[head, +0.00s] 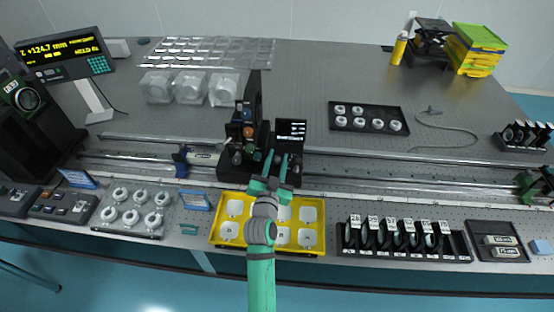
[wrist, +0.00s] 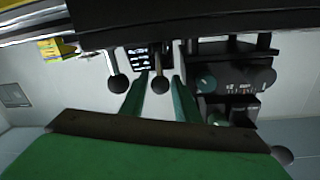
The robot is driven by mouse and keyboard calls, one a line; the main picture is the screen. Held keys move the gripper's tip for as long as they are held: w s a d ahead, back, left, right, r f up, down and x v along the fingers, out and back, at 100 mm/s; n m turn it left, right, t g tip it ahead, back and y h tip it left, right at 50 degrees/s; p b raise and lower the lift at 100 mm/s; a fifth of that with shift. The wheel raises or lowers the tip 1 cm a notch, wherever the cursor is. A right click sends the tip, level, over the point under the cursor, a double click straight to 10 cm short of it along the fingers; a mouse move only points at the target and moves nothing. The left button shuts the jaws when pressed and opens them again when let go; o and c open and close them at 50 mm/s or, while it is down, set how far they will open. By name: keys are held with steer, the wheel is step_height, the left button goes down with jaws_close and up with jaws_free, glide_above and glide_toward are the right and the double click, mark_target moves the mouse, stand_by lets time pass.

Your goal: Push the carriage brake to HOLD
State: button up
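The black carriage (head: 240,150) stands on the long rail near the middle of the bench, with a small lit screen (head: 290,129) at its right. In the wrist view, several black ball-ended levers show on the carriage's near side, among them a left one (wrist: 118,86) and a middle one (wrist: 160,85). I cannot tell which is the brake or read any HOLD mark. My gripper (head: 276,160) is at the carriage's front right. In the wrist view its green fingers (wrist: 160,76) are apart, with the middle ball knob seen between them; contact is unclear.
A yellow tray (head: 229,244) with white pieces lies below my arm. A black rack of lens holders (head: 404,256) stands to its right, and a grey tray of round mounts (head: 129,231) to its left. A display (head: 64,56) reading +124.7 mm stands at the back left.

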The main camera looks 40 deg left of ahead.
jaws_close()
steer(key=shift+w+r, duration=0.15)
steer(key=shift+w+a+r+g+h, duration=0.3)
steer(key=shift+g+h, duration=0.2)
steer(key=shift+g, duration=0.4)
steer(key=shift+w+a+r+g+h, duration=0.1)
steer(key=shift+w+a+g+h, duration=0.3)
steer(key=shift+g, duration=0.5)
steer(key=shift+w+a+g+h, duration=0.15)
steer(key=shift+w+g+h, duration=0.25)
steer(key=shift+g, duration=0.3)
steer(key=shift+w+a+g+h, duration=0.15)
steer(key=shift+w+g+h, duration=0.15)
steer(key=shift+g+h, duration=0.3)
steer(key=shift+f, duration=0.2)
